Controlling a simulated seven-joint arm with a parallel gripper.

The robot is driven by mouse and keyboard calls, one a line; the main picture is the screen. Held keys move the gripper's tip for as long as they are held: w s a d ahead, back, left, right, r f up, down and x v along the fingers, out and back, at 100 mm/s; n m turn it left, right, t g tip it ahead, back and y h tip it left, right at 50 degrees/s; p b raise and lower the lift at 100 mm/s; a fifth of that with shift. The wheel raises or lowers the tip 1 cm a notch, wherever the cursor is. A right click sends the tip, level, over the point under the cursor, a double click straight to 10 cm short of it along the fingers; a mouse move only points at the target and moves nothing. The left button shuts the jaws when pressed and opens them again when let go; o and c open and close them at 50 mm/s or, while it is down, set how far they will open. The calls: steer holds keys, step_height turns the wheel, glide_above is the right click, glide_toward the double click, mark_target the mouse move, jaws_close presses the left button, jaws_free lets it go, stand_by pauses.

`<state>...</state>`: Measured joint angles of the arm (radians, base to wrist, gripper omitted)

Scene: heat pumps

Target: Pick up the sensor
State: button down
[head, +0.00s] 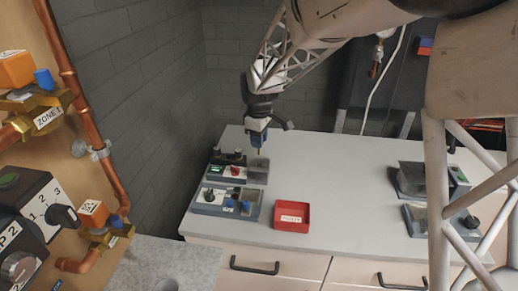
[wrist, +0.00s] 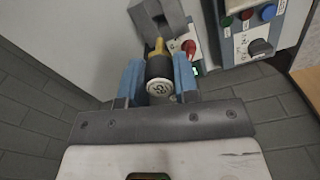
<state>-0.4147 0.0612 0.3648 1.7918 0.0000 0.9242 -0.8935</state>
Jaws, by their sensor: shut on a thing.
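The sensor (wrist: 158,72) is a dark cylinder with a white labelled end and a brass-coloured tip. In the wrist view it sits between the two blue fingers of my gripper (wrist: 158,82), which are shut on it. In the head view my gripper (head: 257,137) points down above the back of the left device on the worktop. The brass tip (head: 259,152) shows just below the fingers, and the sensor's body is mostly hidden by them. The tip looks apart from the device beneath.
Two control boxes (head: 225,203) with knobs and buttons stand at the worktop's left. A red labelled tray (head: 292,228) lies to their right. More devices (head: 411,181) stand at the right. The middle of the worktop (head: 340,190) is clear. Copper pipes (head: 85,110) run at the left.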

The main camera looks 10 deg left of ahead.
steer(key=shift+r, duration=0.95)
steer(key=shift+s+d, duration=0.25)
steer(key=shift+s, duration=0.1)
steer(key=s+d+f+m, duration=0.1)
steer(key=s+d, duration=0.4)
steer(key=s, duration=0.5)
steer(key=s+d+f+m, duration=0.2)
steer(key=s+d, duration=0.4)
steer(key=s, duration=0.5)
steer(key=s+d+f+m, duration=0.1)
steer(key=s+d+f, duration=0.2)
steer(key=s+d, duration=0.3)
steer(key=s, duration=0.5)
steer(key=shift+m, duration=0.3)
steer(key=shift+f, duration=0.1)
steer(key=w+a, duration=0.2)
steer(key=w, duration=0.5)
steer(key=w+a+f, duration=0.1)
steer(key=w+a, duration=0.2)
steer(key=w, duration=0.5)
steer(key=shift+f, duration=0.25)
steer(key=shift+w+f, duration=0.1)
steer(key=shift+f, duration=0.05)
